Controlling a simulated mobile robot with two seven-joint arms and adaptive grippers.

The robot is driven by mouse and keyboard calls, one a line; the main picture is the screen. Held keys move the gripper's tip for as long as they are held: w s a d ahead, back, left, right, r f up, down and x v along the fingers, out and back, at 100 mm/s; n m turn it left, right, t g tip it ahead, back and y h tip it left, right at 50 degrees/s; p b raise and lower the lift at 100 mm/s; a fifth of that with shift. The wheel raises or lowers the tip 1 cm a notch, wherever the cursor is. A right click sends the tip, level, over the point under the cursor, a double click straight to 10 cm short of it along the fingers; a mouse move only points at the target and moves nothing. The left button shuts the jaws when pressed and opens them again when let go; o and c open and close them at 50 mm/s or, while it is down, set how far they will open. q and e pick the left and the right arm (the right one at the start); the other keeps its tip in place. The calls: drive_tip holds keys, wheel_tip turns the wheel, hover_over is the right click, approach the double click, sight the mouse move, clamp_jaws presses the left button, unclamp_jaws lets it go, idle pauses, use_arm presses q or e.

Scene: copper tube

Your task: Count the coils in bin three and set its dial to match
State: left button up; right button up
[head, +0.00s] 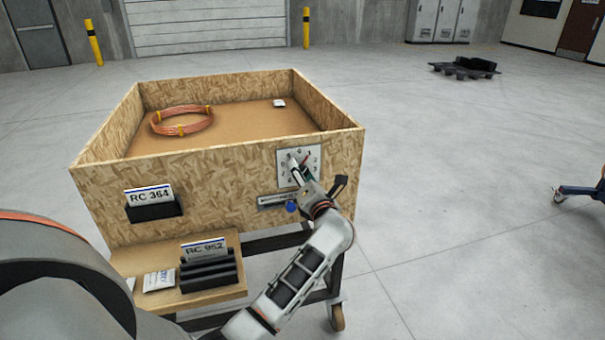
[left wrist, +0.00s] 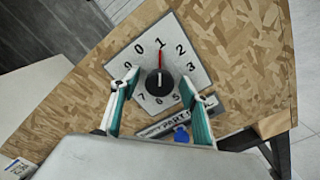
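A chipboard bin (head: 230,185) on a wheeled stand holds a copper coil (head: 182,120) with yellow ties at its left; I see one coil and no number three on the bin. A white dial (head: 283,175) is on its front at the right. In the left wrist view the dial plate (left wrist: 192,68) shows a dark knob (left wrist: 158,84) and a red pointer at the 1. My left gripper (head: 298,168) is at the dial. In the left wrist view its open fingers (left wrist: 158,82) stand either side of the knob; contact is unclear. My right gripper is out of view.
A small white item (head: 279,103) lies at the bin's back right. A card reading RC 364 (head: 150,196) is on the front. A shelf (head: 222,292) below holds a black card rack (head: 208,270) and a white packet (head: 159,281). A blue part (head: 291,207) sits under the dial.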

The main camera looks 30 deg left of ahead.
use_arm(q)
drive_tip(key=v, duration=1.2)
idle(0.5)
